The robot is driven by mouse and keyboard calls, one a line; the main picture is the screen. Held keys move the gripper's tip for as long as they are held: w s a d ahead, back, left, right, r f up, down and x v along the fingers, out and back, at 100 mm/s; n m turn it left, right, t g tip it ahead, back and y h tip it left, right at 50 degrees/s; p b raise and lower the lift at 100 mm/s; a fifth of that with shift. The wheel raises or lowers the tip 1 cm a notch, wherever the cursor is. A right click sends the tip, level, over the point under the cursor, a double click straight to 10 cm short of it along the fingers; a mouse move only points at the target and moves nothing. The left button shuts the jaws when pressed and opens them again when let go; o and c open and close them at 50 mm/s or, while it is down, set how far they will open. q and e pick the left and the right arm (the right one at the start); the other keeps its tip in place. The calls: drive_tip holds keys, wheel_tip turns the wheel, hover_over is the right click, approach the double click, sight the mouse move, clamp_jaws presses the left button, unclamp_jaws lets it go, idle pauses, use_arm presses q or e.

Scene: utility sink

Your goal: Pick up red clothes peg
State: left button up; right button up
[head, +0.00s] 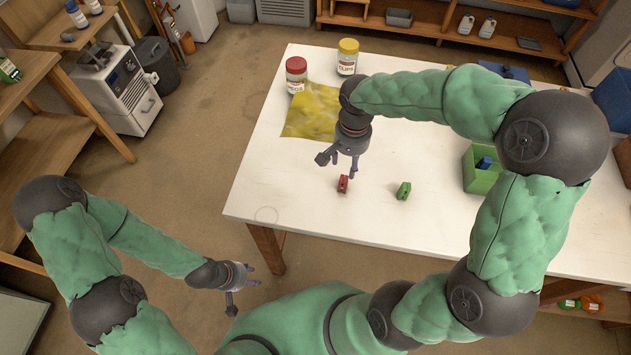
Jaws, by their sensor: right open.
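The small red clothes peg (343,184) lies on the white table (290,213) near its front edge. My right gripper (338,166) points down just above and behind the peg, with its fingers spread and nothing between them. One finger tip is close to the peg's right side; I cannot tell whether it touches. My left gripper (243,286) hangs low in front of the table, away from the peg, with its fingers apart and empty.
A green clothes peg (404,191) lies right of the red one. A green box (480,178) with a blue item stands further right. A yellow cloth (308,113), a red-lidded jar (296,76) and a yellow-lidded jar (347,58) are behind. The table's front left is clear.

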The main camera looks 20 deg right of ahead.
sight(343, 184)
drive_tip(key=shift+a+f, duration=0.15)
drive_tip(key=shift+f, duration=0.2)
wheel_tip(343, 184, down, 4)
drive_tip(key=shift+s+f+b, duration=0.1)
drive_tip(key=shift+f+b, duration=0.15)
drive_tip(key=shift+b, duration=0.5)
drive_tip(key=shift+s+a+f+b, duration=0.1)
drive_tip(key=shift+f+b, duration=0.45)
drive_tip(key=shift+f, duration=0.9)
drive_tip(key=shift+s+a+f+b, duration=0.1)
drive_tip(key=shift+f+b, duration=0.4)
drive_tip(key=shift+f, duration=0.95)
drive_tip(key=c, duration=0.9)
drive_tip(key=o, duration=0.9)
drive_tip(key=shift+r, duration=0.1)
